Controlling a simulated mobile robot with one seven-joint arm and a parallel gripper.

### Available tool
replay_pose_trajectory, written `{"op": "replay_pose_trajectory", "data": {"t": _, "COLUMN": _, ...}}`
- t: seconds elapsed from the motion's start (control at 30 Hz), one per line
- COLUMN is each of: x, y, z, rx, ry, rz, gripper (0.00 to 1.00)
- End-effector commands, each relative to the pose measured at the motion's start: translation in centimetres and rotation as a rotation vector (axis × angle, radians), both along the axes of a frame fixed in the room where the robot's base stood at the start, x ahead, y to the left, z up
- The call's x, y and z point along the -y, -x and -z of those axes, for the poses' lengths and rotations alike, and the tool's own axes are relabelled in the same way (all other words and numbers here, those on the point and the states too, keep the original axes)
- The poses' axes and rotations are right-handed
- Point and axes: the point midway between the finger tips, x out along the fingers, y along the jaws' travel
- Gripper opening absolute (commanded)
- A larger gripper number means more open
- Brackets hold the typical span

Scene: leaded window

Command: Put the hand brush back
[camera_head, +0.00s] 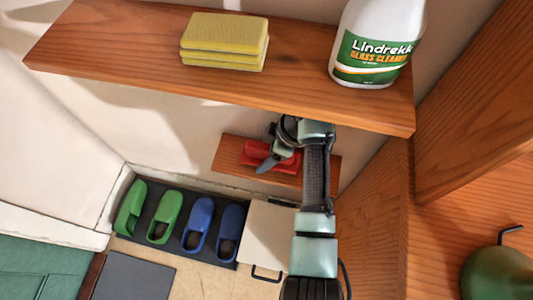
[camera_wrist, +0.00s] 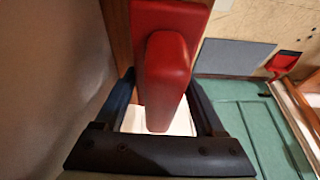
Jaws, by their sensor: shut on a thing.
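The red hand brush (camera_head: 256,152) is at the small lower wooden shelf (camera_head: 228,156) in the head view, partly hidden by my gripper (camera_head: 270,160). In the wrist view the brush's rounded red handle (camera_wrist: 168,75) runs between the two dark fingers of my gripper (camera_wrist: 160,95), which is shut on it. A wider red part (camera_wrist: 168,15) lies beyond the handle, over the wooden shelf. I cannot tell whether the brush rests on the shelf or is just above it. Its bristles do not show.
The upper shelf (camera_head: 130,60) overhangs my arm, with yellow sponges (camera_head: 222,42) and a glass cleaner bottle (camera_head: 372,45). Below are green and blue shoes (camera_head: 165,217) on a dark mat and a cream box (camera_head: 268,235). A wooden panel (camera_head: 375,210) stands close on the right.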

Motion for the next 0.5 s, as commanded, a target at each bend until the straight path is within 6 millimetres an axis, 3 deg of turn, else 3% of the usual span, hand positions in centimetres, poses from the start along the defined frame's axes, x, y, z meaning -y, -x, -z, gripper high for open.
{"op": "replay_pose_trajectory", "data": {"t": 0.37, "x": 0.01, "y": -0.09, "z": 0.41, "rx": 0.001, "ry": 0.0, "rz": -0.001, "gripper": 0.02}}
{"op": "replay_pose_trajectory", "data": {"t": 0.4, "x": 0.01, "y": -0.09, "z": 0.3, "rx": 0.001, "ry": 0.0, "rz": -0.001, "gripper": 0.79}}
{"op": "replay_pose_trajectory", "data": {"t": 0.43, "x": 0.01, "y": -0.09, "z": 0.3, "rx": 0.0, "ry": 0.0, "rz": -0.001, "gripper": 0.84}}
{"op": "replay_pose_trajectory", "data": {"t": 0.5, "x": 0.0, "y": -0.08, "z": 0.3, "rx": 0.0, "ry": 0.0, "rz": -0.001, "gripper": 0.84}}
